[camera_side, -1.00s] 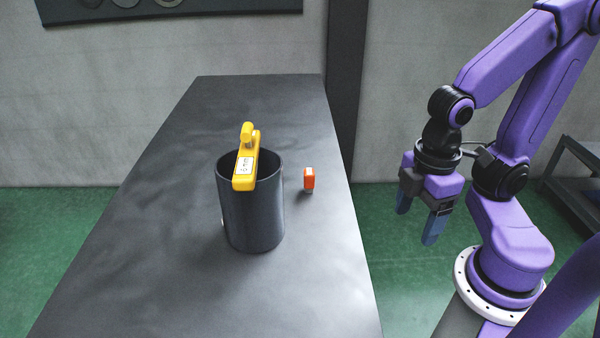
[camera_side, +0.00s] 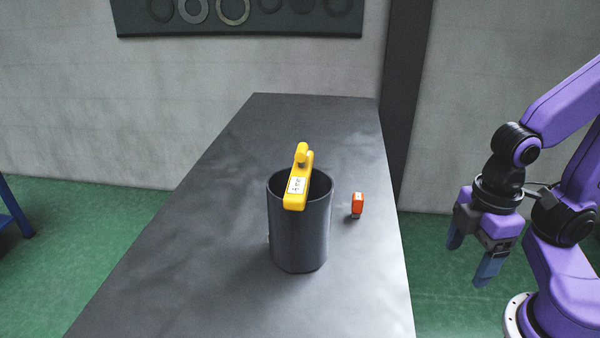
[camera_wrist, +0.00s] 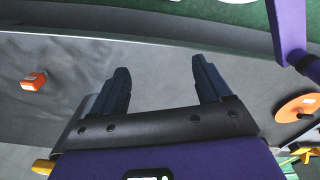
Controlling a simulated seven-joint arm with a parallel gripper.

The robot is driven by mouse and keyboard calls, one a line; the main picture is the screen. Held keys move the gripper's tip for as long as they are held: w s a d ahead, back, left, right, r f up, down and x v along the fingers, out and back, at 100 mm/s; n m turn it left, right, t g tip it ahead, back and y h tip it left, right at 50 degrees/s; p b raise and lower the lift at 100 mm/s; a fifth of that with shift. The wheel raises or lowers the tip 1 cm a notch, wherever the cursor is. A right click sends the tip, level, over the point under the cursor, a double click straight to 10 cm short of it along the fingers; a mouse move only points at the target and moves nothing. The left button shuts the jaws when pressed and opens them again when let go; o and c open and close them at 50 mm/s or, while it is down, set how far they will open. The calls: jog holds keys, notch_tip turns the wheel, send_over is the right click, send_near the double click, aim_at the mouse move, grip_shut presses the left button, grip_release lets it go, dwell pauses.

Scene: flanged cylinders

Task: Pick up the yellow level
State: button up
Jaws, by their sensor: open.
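The yellow level (camera_side: 297,188), with a white label on it, lies across the top of a dark grey open cylinder (camera_side: 298,235) on the table. Its far end rises to a rounded knob. My gripper (camera_side: 469,262) is at the right in the side view, beyond the table's right edge and well apart from the level. Its two blue-grey fingers point down, open with nothing between them. The wrist view shows both fingers (camera_wrist: 161,68) spread apart. A yellow piece (camera_wrist: 42,167) shows at that view's lower left; I cannot tell whether it is the level.
A small orange block (camera_side: 357,204) stands on the table right of the cylinder; it also shows in the wrist view (camera_wrist: 33,81). The dark table (camera_side: 200,260) is otherwise mostly clear. An orange disc (camera_wrist: 297,108) shows at the wrist view's right.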

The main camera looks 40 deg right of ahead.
jog(key=m+t+h, duration=0.2)
jog(key=m+t, duration=0.3)
jog(key=m, duration=1.7)
send_near(305, 154)
jog(key=x, duration=0.7)
jog(key=shift+w+d+f, duration=0.15)
jog(key=shift+w+d, duration=0.1)
jog(key=shift+w, duration=0.1)
jog(key=shift+s+x, duration=0.2)
jog(key=shift+x, duration=2.45)
jog(key=shift+a+f, duration=0.1)
jog(key=shift+f, duration=0.05)
grip_shut()
